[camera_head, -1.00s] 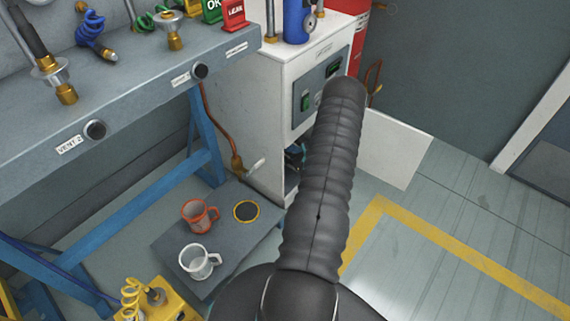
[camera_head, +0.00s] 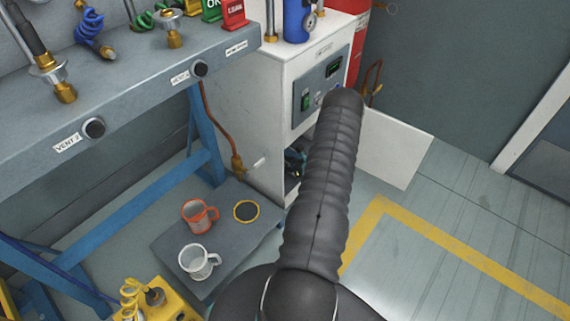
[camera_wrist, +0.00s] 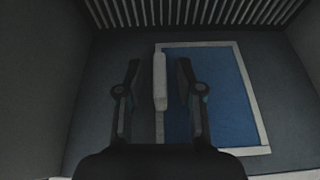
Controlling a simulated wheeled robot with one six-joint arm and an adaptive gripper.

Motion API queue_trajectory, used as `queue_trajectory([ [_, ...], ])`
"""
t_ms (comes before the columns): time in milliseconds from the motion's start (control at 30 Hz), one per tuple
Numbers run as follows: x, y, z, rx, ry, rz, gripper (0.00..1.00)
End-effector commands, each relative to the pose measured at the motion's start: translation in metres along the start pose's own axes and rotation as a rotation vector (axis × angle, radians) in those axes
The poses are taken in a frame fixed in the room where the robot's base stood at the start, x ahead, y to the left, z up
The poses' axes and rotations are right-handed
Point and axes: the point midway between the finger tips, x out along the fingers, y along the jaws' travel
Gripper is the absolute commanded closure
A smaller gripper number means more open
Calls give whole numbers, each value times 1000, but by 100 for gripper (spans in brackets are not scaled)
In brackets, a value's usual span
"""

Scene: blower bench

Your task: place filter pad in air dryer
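The air dryer (camera_head: 255,110) is a white cabinet with a control panel, and its low front opening is partly hidden by my arm in the head view. In the wrist view a flat blue pad with a pale frame, which looks like the filter pad (camera_wrist: 215,95), lies inside a dark compartment. A raised pale bar (camera_wrist: 160,80) stands along its left edge. My gripper (camera_wrist: 158,78) is inside the compartment, its two fingers apart on either side of the bar. Gaps show between the bar and both fingers. In the head view my gripper is mostly hidden at the opening.
The dryer's white door panel (camera_head: 395,150) stands open on the right. A slatted grille (camera_wrist: 190,12) lines the compartment's far side. Floor at right is clear.

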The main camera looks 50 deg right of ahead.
Motion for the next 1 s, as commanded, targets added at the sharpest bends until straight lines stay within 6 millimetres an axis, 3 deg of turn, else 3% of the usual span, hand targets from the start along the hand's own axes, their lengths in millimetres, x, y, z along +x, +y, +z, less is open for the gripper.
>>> queue_trajectory([
  [167, -4, 0, 2, 1, 0, -1, 63],
  [700, -100, -1, 2, 0, 0, -3, 63],
  [1000, -120, 0, 2, -1, 0, 0, 63],
])
